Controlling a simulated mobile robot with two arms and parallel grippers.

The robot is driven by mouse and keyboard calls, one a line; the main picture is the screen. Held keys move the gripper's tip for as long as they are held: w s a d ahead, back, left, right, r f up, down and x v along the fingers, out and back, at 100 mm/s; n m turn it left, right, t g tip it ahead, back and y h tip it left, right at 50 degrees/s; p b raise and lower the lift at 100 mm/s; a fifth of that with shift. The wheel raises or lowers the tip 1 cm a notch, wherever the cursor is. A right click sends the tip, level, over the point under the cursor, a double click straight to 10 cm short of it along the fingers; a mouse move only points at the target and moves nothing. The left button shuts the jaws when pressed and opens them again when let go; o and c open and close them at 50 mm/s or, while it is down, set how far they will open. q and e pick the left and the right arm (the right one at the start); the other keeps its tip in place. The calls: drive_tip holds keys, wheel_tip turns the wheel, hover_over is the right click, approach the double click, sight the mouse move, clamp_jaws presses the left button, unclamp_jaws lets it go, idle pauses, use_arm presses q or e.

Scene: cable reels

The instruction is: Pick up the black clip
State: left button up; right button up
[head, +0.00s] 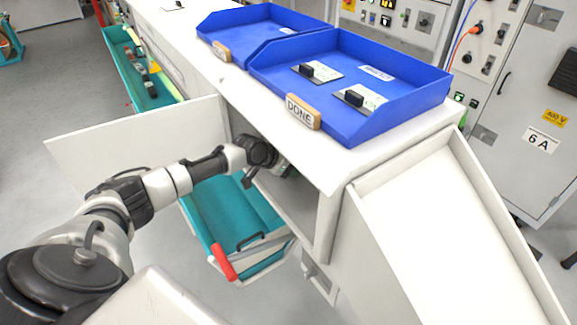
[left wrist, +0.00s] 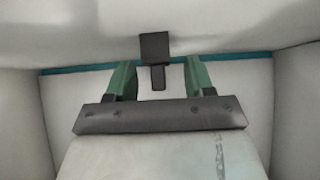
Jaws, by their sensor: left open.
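A black clip (left wrist: 155,47), a square block with a narrower stem, shows in the left wrist view against a pale surface. My left gripper (left wrist: 160,66) is open, with one green finger on each side of the clip's stem. I cannot tell whether the fingers touch it. In the head view my left arm reaches into the open compartment under the white counter, and its fingertips and this clip are hidden there. Two other black clips, a nearer one (head: 355,98) and a farther one (head: 307,70), stand on cards in the blue tray. My right gripper is not in view.
The blue tray (head: 405,118) with a DONE sign (head: 303,112) sits on the counter (head: 340,165) above my arm. An open white door (head: 130,140) is left of the compartment. A teal drawer (head: 215,215) with a red handle end (head: 223,262) is pulled out below.

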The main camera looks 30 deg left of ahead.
use_arm(q)
drive_tip(key=shift+w+d+f, duration=0.15)
drive_tip(key=shift+w+f, duration=0.25)
drive_tip(key=c, duration=1)
drive_tip(key=shift+r, duration=0.1)
